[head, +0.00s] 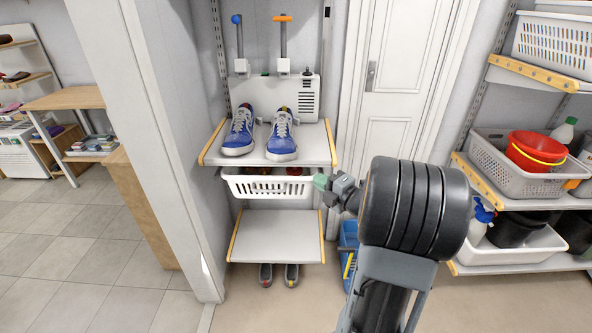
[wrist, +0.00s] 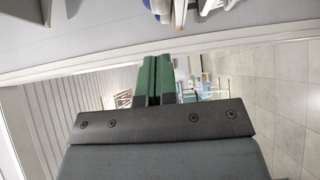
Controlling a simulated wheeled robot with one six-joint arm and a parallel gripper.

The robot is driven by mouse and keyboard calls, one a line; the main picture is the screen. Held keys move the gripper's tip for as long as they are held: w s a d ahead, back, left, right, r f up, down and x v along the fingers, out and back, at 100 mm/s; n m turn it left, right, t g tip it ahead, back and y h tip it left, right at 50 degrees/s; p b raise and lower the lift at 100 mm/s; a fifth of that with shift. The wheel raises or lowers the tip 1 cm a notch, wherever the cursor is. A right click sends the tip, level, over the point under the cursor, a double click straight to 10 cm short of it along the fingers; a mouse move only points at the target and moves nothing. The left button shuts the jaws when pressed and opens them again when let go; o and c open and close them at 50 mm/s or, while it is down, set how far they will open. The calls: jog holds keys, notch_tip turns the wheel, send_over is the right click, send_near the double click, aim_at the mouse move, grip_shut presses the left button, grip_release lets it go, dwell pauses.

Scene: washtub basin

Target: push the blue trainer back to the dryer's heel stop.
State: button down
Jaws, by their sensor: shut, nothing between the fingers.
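Two blue trainers with white laces and soles stand side by side on the upper shelf, toes toward me: the left trainer (head: 239,131) and the right trainer (head: 281,137). The white dryer (head: 272,97) stands behind them at the back of the shelf (head: 312,150). Any heel stop is hidden behind the shoes. My gripper (head: 321,181) is shut and empty, in front of the shelf's right side and lower than its top, apart from both trainers. Its green fingertips (wrist: 155,82) are together in the wrist view, where a bit of a trainer shows at the top edge.
A white basket (head: 265,187) hangs directly under the upper shelf. A bare lower shelf (head: 275,236) is below it, with dark shoes on the floor beneath. Two posts, blue-topped (head: 237,20) and orange-topped (head: 283,18), rise from the dryer. A wall edge borders the left.

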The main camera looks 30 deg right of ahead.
send_near(291, 157)
jog(key=w+a, duration=0.4)
jog(key=shift+w+d+p, duration=0.35)
jog(key=shift+w+d, duration=0.25)
jog(key=shift+w, duration=0.2)
jog(key=shift+w+d, duration=0.45)
jog(key=shift+w, duration=0.35)
